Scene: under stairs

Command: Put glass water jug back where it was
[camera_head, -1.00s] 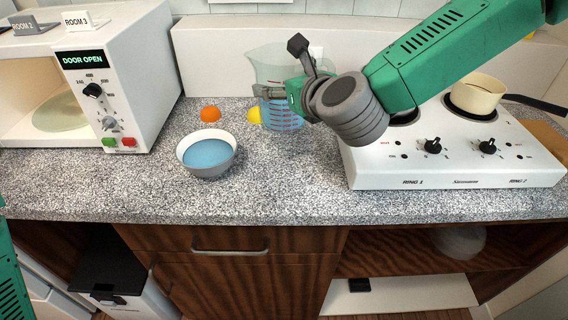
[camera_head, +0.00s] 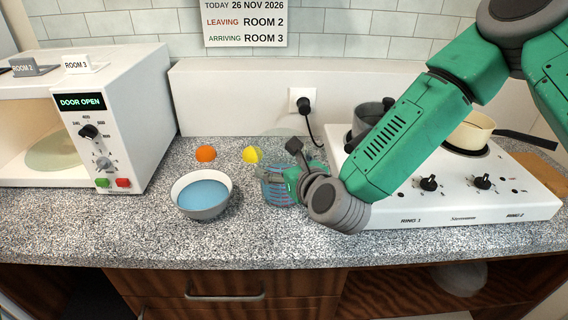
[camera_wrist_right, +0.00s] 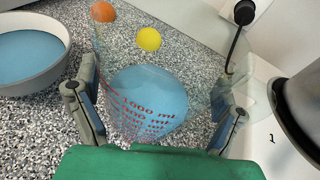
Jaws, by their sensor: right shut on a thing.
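The glass water jug (camera_head: 274,189) is clear, with red markings and blue water. In the head view it is over the counter, right of the white bowl and left of the hob. My right gripper (camera_head: 291,178) is shut on the jug from its right side and hides part of it. The right wrist view shows the jug (camera_wrist_right: 148,100) between the two fingers. I cannot tell whether its base touches the counter. My left gripper is not in view.
A bowl (camera_head: 202,196) of blue liquid stands close left of the jug. An orange fruit (camera_head: 205,153) and a yellow fruit (camera_head: 250,155) lie behind. The hob (camera_head: 400,205) with pots is right, the open microwave (camera_head: 120,130) left. Front counter is clear.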

